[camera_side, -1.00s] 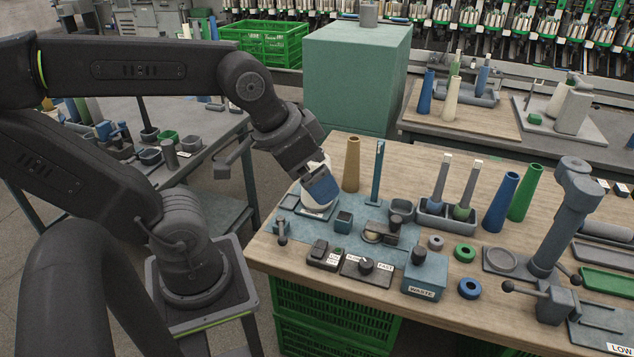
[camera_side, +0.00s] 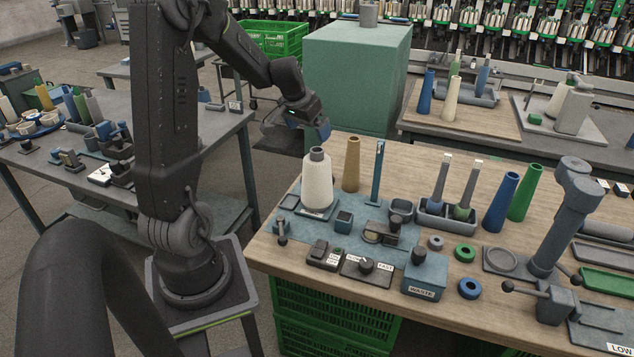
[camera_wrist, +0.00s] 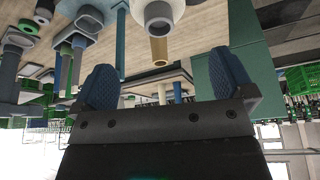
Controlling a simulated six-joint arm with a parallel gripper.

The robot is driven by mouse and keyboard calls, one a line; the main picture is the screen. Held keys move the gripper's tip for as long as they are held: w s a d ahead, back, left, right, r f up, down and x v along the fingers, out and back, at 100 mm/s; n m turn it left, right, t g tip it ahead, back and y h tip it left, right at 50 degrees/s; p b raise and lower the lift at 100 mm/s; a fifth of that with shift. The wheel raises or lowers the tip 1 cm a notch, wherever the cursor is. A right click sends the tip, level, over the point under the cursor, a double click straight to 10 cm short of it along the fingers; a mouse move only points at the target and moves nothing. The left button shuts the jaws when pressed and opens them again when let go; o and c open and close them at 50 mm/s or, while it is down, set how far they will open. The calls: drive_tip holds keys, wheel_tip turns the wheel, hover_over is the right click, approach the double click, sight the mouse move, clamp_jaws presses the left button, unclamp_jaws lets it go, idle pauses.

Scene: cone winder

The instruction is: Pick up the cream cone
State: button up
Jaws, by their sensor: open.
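A cream cone (camera_side: 317,185) of wound yarn, with a dark grey tube tip, stands upright on a small plate at the left end of the wooden bench. In the wrist view the cone (camera_wrist: 172,8) shows partly at the top edge, with its grey tip towards me. My gripper (camera_side: 322,130) hangs in the air above the cone's level, apart from it, tilted towards the bench. In the wrist view its two blue fingers are spread, with nothing held between them (camera_wrist: 165,82). A slimmer cream cone (camera_side: 452,98) stands on the back table.
A tan cone (camera_side: 351,164) and a thin blue post (camera_side: 377,172) stand just right of the wound cone. A green cabinet (camera_side: 355,80) rises behind. A blue cone (camera_side: 500,202), a green cone (camera_side: 525,192) and a grey stand (camera_side: 555,225) are further right.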

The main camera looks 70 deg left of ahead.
sight(316, 150)
drive_tip(key=x, duration=1.2)
drive_tip(key=shift+s+d+f, duration=0.1)
drive_tip(key=shift+s, duration=0.05)
drive_tip(key=c, duration=0.6)
drive_tip(key=shift+c, duration=0.4)
